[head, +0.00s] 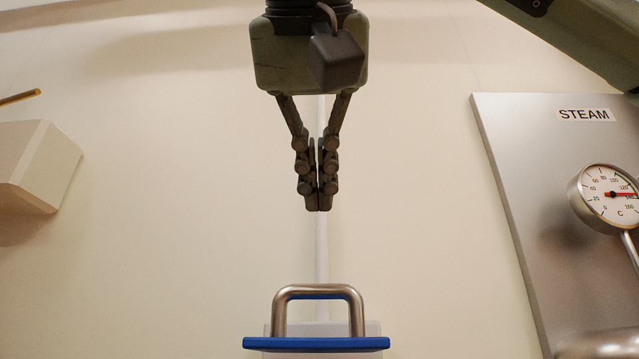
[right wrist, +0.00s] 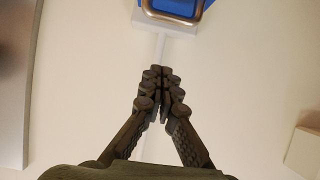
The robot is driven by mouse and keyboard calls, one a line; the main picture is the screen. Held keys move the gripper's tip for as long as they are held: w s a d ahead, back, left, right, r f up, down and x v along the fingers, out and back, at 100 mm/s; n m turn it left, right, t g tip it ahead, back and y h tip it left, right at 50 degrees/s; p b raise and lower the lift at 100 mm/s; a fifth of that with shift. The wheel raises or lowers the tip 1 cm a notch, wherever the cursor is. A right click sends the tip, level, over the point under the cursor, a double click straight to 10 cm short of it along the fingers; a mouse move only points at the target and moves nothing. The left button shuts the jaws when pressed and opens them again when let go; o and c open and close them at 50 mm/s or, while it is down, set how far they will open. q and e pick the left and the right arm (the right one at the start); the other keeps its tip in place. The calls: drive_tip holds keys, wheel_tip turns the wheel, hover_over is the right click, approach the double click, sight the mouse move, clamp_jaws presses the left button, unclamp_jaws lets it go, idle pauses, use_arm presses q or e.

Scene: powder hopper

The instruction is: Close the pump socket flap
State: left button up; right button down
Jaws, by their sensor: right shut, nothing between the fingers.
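The pump socket flap (head: 316,343) is a blue plate with a steel U-shaped handle (head: 318,292) at the bottom middle of the head view. It is seen nearly edge-on, sticking out in front of a pale socket box (head: 374,329) on the wall. In the right wrist view the blue flap (right wrist: 180,5) and its handle (right wrist: 172,18) show at the top edge, partly cut off. My right gripper (head: 318,208) points down above the handle, apart from it. Its fingers are shut together with nothing between them. My left gripper is in neither view.
A steel panel (head: 530,230) marked STEAM with a round dial gauge (head: 608,197) stands on the right. A beige box (head: 35,165) is on the left wall. A pale vertical conduit (head: 321,255) runs down the wall to the socket. The wall around the gripper is clear.

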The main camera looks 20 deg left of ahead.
drive_tip(key=w+f, duration=0.2)
drive_tip(key=f, duration=0.1)
drive_tip(key=w+a+f, duration=0.1)
drive_tip(key=f, duration=0.1)
drive_tip(key=shift+w, duration=0.35)
drive_tip(key=shift+s+f, duration=0.15)
drive_tip(key=shift+f, duration=0.35)
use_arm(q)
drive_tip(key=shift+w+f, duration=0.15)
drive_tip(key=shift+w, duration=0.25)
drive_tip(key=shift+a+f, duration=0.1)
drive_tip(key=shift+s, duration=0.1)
